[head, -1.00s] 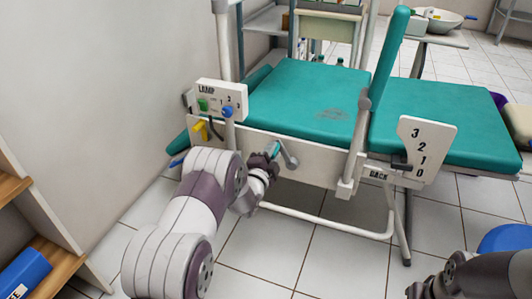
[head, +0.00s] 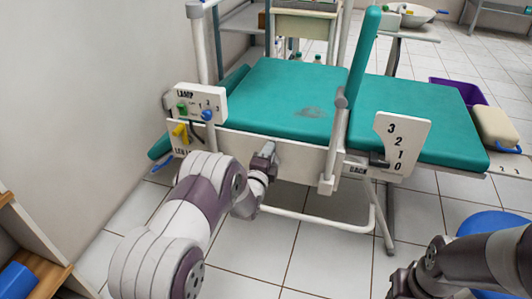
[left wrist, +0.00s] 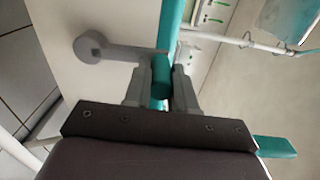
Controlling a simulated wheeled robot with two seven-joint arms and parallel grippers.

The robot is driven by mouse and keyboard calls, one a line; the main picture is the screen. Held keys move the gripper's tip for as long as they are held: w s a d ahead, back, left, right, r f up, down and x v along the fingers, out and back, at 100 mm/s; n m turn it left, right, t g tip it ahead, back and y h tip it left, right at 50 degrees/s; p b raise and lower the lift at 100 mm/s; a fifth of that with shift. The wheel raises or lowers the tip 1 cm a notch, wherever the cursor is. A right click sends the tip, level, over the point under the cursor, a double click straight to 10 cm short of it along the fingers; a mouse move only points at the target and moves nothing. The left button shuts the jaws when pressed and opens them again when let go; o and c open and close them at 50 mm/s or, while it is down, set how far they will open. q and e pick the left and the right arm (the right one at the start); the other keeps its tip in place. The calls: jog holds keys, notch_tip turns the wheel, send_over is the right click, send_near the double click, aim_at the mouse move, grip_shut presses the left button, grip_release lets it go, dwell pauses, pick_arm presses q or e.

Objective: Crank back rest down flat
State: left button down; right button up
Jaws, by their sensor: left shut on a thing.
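A white plate (head: 402,145) marked 3, 2, 1, 0 and a BACK label are on the chair's near side. A dark pointer (head: 379,160) lies beside the plate's lower numbers. My left gripper (head: 262,167) is at the grey crank (head: 268,148) on the side panel. The grey crank arm (left wrist: 115,50) runs left. My right gripper (head: 402,288) is partly cut off at the bottom.
A lamp panel (head: 200,103) with coloured knobs stands left of the crank. A white floor bar (head: 310,219) runs below the chair. A wooden shelf (head: 35,262) is at lower left. A blue round object (head: 490,222) is at right. Tiled floor is open in front.

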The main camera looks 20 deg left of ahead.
pick_arm(q)
jog(key=shift+d, duration=0.1)
jog(key=c, duration=0.9)
grip_release()
jog(key=shift+s+r+p, duration=0.1)
jog(key=shift+s+p, duration=0.25)
jog(key=shift+s, duration=0.05)
jog(key=s+p, duration=0.1)
jog(key=s, duration=0.3)
jog(key=s+p, duration=0.2)
jog(key=s, duration=0.2)
jog(key=s+p, duration=0.1)
jog(key=s, duration=0.3)
jog(key=shift+a+p, duration=0.25)
jog(key=shift+p, duration=0.1)
